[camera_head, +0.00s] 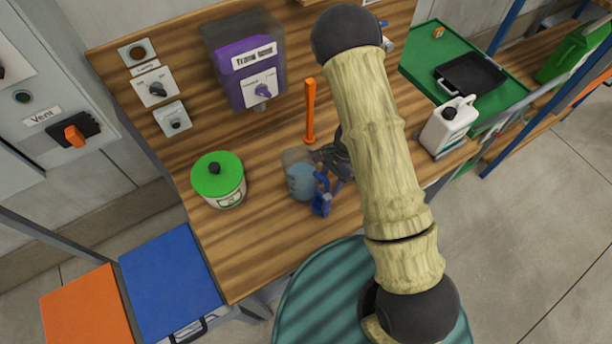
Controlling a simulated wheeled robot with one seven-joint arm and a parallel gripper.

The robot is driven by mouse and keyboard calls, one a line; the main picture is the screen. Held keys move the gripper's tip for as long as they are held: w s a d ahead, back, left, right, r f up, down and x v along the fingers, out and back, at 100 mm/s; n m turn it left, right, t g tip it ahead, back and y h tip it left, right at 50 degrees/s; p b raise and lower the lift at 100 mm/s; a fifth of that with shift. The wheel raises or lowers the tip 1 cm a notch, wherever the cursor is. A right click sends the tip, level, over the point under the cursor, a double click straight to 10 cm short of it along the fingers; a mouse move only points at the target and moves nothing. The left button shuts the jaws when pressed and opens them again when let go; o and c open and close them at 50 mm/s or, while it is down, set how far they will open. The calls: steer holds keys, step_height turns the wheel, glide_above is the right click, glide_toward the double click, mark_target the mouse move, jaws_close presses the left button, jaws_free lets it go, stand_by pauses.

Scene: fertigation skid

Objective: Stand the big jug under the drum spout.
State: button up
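A clear jug-like vessel with blue in its lower part (300,178) stands on the wooden bench, left of my arm. I cannot tell whether it is the big jug. A white jug with a dark cap (448,128) stands at the bench's right side. My gripper (326,160) is a dark shape just right of the clear vessel, partly hidden behind my arm; its fingers and any contact are unclear. A small blue part (321,195) is beside the vessel's lower right.
A green-lidded white tub (220,182) stands left on the bench (255,240). A green tray (425,65) holds a black tray (470,74). A green canister (575,52) is far right.

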steer(key=shift+x, duration=0.75)
jaws_close()
stand_by(1.2)
